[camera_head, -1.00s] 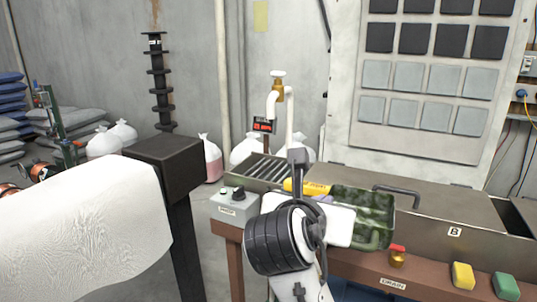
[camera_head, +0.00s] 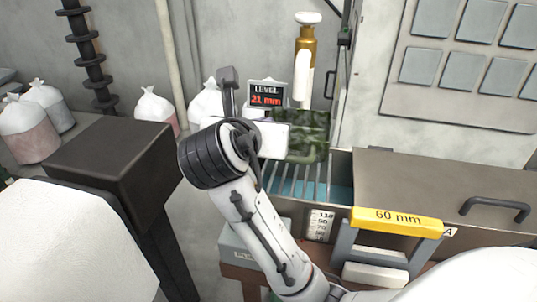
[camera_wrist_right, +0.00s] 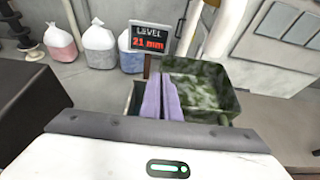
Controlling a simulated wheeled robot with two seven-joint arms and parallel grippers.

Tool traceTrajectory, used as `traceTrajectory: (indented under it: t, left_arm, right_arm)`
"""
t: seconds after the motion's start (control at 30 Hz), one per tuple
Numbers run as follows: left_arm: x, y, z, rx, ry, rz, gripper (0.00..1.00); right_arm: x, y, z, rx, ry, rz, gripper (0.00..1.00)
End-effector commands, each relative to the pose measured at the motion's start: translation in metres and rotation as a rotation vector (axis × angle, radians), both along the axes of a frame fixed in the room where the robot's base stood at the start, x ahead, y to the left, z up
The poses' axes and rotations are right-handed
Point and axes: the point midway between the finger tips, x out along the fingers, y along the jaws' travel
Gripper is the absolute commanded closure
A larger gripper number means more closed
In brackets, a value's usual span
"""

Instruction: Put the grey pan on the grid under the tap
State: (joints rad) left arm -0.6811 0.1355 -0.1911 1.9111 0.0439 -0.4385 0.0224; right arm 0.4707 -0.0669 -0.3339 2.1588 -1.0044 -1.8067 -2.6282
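The pan (camera_head: 308,128) is mottled dark green rather than plain grey. It is held up in the head view above the far end of the metal-bar grid (camera_head: 312,188), in front of the tap (camera_head: 304,55). My right gripper (camera_wrist_right: 162,97) has its two lavender fingers close together at the pan's left side in the right wrist view. The pan (camera_wrist_right: 203,82) looks roughly level and empty there. The exact grip point is partly hidden. In the head view the white gripper body hides the fingers. My left gripper is not in view.
A level display (camera_head: 267,94) reading 21 mm stands left of the tap. A yellow 60 mm block (camera_head: 396,220) sits at the trough's near side. A metal cover with a handle (camera_head: 495,208) lies to the right. White bags (camera_head: 30,128) stand behind.

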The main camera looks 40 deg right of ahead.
Motion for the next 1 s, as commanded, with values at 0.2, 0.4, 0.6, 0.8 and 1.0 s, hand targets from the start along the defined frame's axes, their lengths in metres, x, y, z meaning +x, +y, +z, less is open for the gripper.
traceTrajectory:
  t: [0.2, 0.4, 0.6, 0.8, 1.0]
  left_arm:
    - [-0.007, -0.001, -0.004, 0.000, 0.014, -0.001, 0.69]
    - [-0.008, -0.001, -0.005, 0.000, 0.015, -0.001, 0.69]
    - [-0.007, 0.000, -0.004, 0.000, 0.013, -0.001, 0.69]
    - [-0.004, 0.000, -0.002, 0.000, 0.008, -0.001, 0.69]
    - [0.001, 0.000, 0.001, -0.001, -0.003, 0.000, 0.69]
  right_arm:
    - [0.000, 0.000, -0.035, -0.002, 0.002, 0.000, 1.00]
    - [-0.001, 0.000, -0.058, -0.003, 0.005, 0.000, 1.00]
    - [0.000, 0.000, -0.076, -0.003, 0.000, 0.001, 1.00]
    - [0.000, 0.000, -0.076, -0.002, -0.001, 0.000, 1.00]
    - [0.000, 0.000, -0.080, 0.000, 0.000, 0.000, 0.91]
